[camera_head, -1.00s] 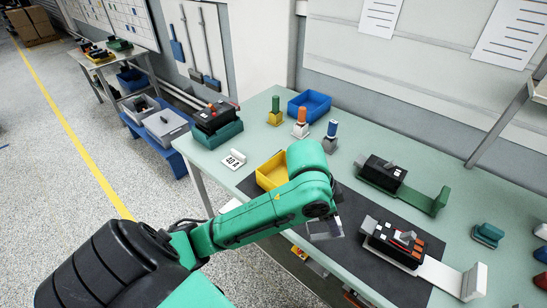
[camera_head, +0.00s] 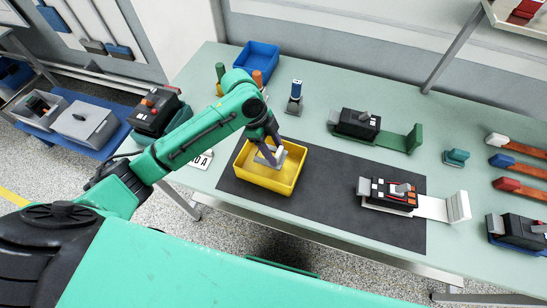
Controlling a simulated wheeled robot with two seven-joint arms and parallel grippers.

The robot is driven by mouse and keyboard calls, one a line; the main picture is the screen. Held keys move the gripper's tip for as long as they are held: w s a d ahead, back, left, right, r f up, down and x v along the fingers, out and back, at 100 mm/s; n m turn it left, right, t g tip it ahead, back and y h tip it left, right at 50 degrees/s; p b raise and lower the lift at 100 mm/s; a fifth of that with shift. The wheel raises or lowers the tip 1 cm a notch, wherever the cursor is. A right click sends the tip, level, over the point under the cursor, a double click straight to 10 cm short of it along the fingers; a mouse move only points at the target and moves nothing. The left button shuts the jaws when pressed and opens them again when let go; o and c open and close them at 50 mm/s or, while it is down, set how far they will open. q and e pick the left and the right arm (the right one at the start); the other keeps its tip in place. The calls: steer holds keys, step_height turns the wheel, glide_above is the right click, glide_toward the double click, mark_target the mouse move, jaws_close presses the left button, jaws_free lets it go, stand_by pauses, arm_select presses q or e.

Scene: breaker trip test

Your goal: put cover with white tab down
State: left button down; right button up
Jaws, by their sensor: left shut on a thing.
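My left gripper (camera_head: 272,145) reaches down over the yellow bin (camera_head: 264,186) and is shut on a clear, greyish cover (camera_head: 264,160) with a white tab. The cover is at the bin's opening, near its back part. I cannot tell whether it touches the bin floor. The gripper partly hides the cover. My right gripper is not in view.
A black breaker (camera_head: 387,193) with a white bracket (camera_head: 457,207) sits on the dark mat (camera_head: 330,206). Behind it is another breaker (camera_head: 358,123) with a green bracket. Small stamp-like pieces (camera_head: 295,98) and a blue bin (camera_head: 257,58) stand behind the yellow bin.

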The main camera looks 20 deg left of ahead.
arm_select(q)
step_height(320, 180, down, 6)
steer(key=shift+r+p, duration=0.15)
steer(key=shift+p, duration=0.2)
steer(key=shift+f, duration=0.2)
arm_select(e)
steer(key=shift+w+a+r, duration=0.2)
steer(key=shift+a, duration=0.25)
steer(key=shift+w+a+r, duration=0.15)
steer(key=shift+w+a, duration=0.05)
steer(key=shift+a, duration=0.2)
arm_select(q)
steer(key=shift+c, duration=1.3)
jaws_free()
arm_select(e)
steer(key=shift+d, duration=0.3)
arm_select(q)
steer(key=shift+r, duration=0.15)
steer(key=b+v, duration=0.1)
steer(key=v, duration=1.1)
steer(key=shift+b, duration=0.4)
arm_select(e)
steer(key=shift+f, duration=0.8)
